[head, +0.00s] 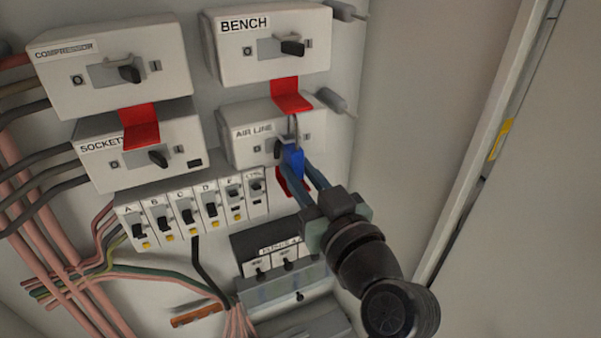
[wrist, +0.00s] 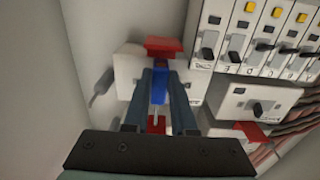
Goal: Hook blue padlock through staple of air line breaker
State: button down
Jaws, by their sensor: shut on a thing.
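The blue padlock (head: 294,163) is held between the fingertips of my gripper (head: 300,170), with its grey shackle pointing up. It is in front of the white AIR LINE breaker (head: 236,149), just right of its dark handle (head: 278,150). The shackle reaches up toward the red tab (head: 291,95) above the breaker; I cannot tell whether it passes through any staple. In the wrist view, the padlock (wrist: 158,86) shows between my two fingers (wrist: 159,78), in front of the breaker (wrist: 128,68). A staple is not clearly distinguishable.
The BENCH breaker (head: 262,62) is above, and SOCKETS (head: 130,175) and COMPRESSOR (head: 100,95) are to the left. A row of small breakers (head: 190,206) and a lower fuse box (head: 270,240) sit below. Bare panel is to the right, up to the cabinet edge (head: 480,150).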

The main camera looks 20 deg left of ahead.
jog(key=shift+f+b, duration=0.95)
jog(key=shift+b, duration=0.3)
dwell(0.8)
jog(key=c, duration=0.7)
grip_release()
jog(key=shift+o, duration=0.2)
jog(key=b+v, duration=0.4)
jog(key=v, duration=0.9)
jog(key=w+d+r+m+t+h+p, duration=0.1)
jog(key=w+r+m+t+h, duration=0.15)
jog(key=r, duration=0.35)
jog(key=w+d+r+m+t+h, duration=0.2)
jog(key=r+t+h, duration=0.15)
jog(key=r, duration=0.25)
jog(key=s+d+r+m+t+h, duration=0.1)
jog(key=s+r+m+t+h, duration=0.1)
jog(key=r, duration=0.7)
jog(key=s+d+r+m+t+h, duration=0.1)
jog(key=s+r+t+h, duration=0.3)
jog(key=r, duration=0.4)
jog(key=s+m+t, duration=0.1)
jog(key=t, duration=0.1)
jog(key=shift+s+d+r+t+h+p, duration=0.2)
jog(key=shift+s+r+t+h+p, duration=0.1)
jog(key=shift+r+h+p, duration=0.1)
